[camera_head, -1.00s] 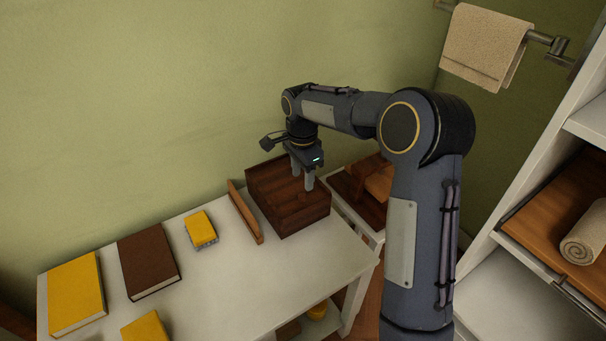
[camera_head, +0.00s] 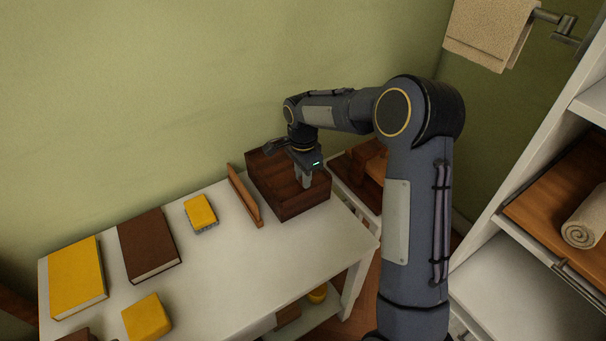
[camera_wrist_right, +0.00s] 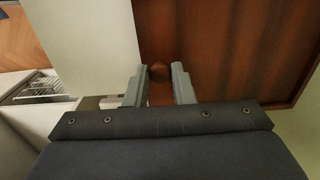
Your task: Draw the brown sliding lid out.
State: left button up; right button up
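The dark brown wooden box (camera_head: 290,207) stands at the far right end of the white table. Its brown lid (camera_wrist_right: 220,50) fills much of the right wrist view as a flat reddish-brown panel inside a raised rim. A small round brown knob (camera_wrist_right: 159,72) sits near the lid's edge. My right gripper (camera_wrist_right: 158,78) is open, with one grey finger on each side of the knob and gaps visible between. In the head view my right gripper (camera_head: 305,181) points down at the box top, partly hiding the lid. My left gripper is in neither view.
An upright wooden board (camera_head: 244,196) stands just left of the box. A yellow brush (camera_head: 201,212), brown book (camera_head: 147,243), yellow book (camera_head: 76,276) and yellow block (camera_head: 147,317) lie on the table (camera_head: 225,270). A white shelf unit (camera_head: 500,285) stands at right.

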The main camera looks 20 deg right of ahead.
grip_shut()
jog(key=shift+s, duration=0.15)
jog(key=s+d+b, duration=0.3)
jog(key=s, duration=1.9)
jog(key=shift+s, duration=0.35)
dwell(3.1)
jog(key=shift+d, duration=0.1)
